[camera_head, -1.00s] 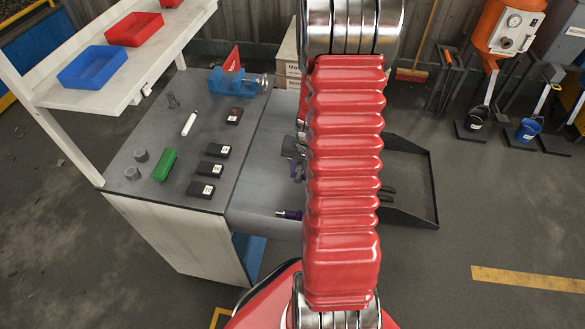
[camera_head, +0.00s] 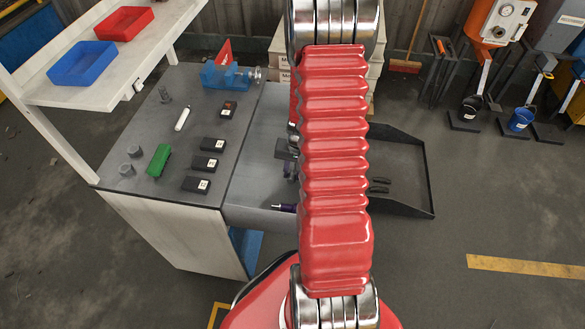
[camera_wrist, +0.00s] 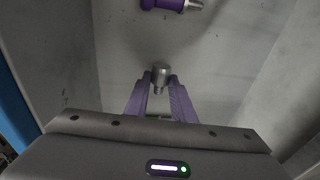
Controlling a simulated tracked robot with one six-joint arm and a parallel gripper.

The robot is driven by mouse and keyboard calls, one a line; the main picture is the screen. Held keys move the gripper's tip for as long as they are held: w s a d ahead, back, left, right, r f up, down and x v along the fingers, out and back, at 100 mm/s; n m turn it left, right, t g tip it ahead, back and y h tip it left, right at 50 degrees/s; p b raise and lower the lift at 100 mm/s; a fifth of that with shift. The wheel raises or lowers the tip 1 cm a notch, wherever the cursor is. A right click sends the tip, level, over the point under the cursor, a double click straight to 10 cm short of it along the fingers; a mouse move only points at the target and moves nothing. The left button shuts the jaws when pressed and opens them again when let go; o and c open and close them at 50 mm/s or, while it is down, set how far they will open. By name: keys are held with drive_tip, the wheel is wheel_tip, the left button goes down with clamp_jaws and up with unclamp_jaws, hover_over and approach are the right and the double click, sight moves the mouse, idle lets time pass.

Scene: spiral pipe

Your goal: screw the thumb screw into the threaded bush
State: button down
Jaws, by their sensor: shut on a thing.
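My gripper (camera_wrist: 160,88) has two purple fingers, closed around a small grey metal piece, which looks like the thumb screw (camera_wrist: 161,71). It has a wide round head and a thinner stem and sits at the fingertips. In the head view my red arm covers most of the gripper, over the grey lower bench section. A purple piece with a silver tip (camera_wrist: 165,4) lies ahead of the fingers, apart from them, cut by the top edge. It also shows in the head view (camera_head: 284,207). I cannot make out the threaded bush for sure.
The dark bench top (camera_head: 150,135) holds a green block (camera_head: 158,160), several black blocks, a white tube (camera_head: 184,118) and a blue vice (camera_head: 227,76). A shelf with a blue tray (camera_head: 82,64) and a red tray (camera_head: 124,23) stands above it. A black tray (camera_head: 405,165) is at right.

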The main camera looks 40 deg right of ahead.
drive_tip(key=shift+f, duration=1.25)
drive_tip(key=c, duration=1.4)
unclamp_jaws()
drive_tip(key=shift+c, duration=0.2)
wheel_tip(320, 180, up, 14)
drive_tip(key=s, duration=0.2)
drive_tip(key=shift+f, duration=0.15)
